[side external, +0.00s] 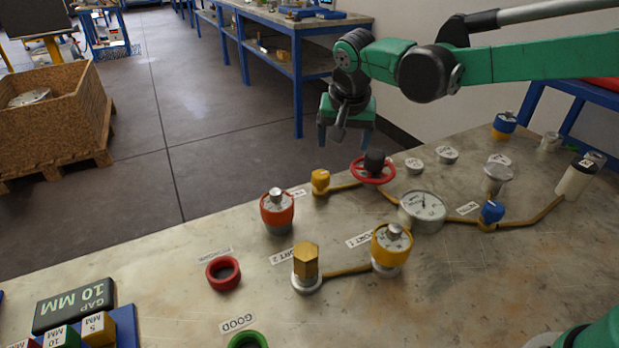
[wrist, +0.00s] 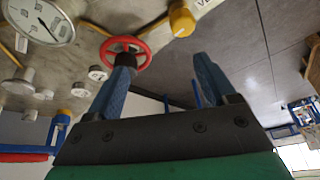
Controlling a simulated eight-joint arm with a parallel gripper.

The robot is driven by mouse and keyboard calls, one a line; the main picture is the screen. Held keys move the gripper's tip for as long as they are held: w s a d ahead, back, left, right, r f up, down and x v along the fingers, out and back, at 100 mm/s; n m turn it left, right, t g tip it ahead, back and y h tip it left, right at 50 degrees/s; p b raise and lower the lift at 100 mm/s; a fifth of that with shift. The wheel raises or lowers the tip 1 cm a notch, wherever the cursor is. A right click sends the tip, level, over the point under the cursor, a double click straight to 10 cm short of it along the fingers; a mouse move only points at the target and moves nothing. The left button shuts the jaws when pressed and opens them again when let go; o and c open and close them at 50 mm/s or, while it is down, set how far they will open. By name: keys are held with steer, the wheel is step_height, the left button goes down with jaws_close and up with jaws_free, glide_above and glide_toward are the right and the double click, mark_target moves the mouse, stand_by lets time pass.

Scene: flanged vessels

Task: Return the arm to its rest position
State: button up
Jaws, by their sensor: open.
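My gripper (side external: 346,137) hangs from the green arm above the far edge of the table, behind the red handwheel (side external: 373,170). In the wrist view my gripper (wrist: 160,72) shows two blue fingers spread apart with nothing between them. The red handwheel (wrist: 125,52) shows beside the left finger there, and the finger overlaps part of it. In the side view the gripper is above the table and apart from the handwheel.
On the metal table (side external: 180,290) stand a gauge (side external: 423,207), a red-capped vessel (side external: 277,212), a yellow-capped vessel (side external: 391,247), a brass hex fitting (side external: 306,260), a red ring (side external: 223,273) and a blue valve (side external: 491,212). A wooden crate (side external: 50,115) stands on the floor at left.

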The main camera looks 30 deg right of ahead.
steer(key=s+d+n+t+y, duration=0.1)
steer(key=s+d+n, duration=0.1)
steer(key=s, duration=0.6)
steer(key=s+d+n+t+y, duration=0.1)
steer(key=s+d+n+t, duration=0.1)
steer(key=s, duration=0.6)
steer(key=d+n, duration=0.1)
steer(key=n, duration=0.1)
steer(key=shift+s+d+r+n, duration=0.2)
steer(key=shift+d+r+n, duration=0.1)
steer(key=shift+n, duration=0.1)
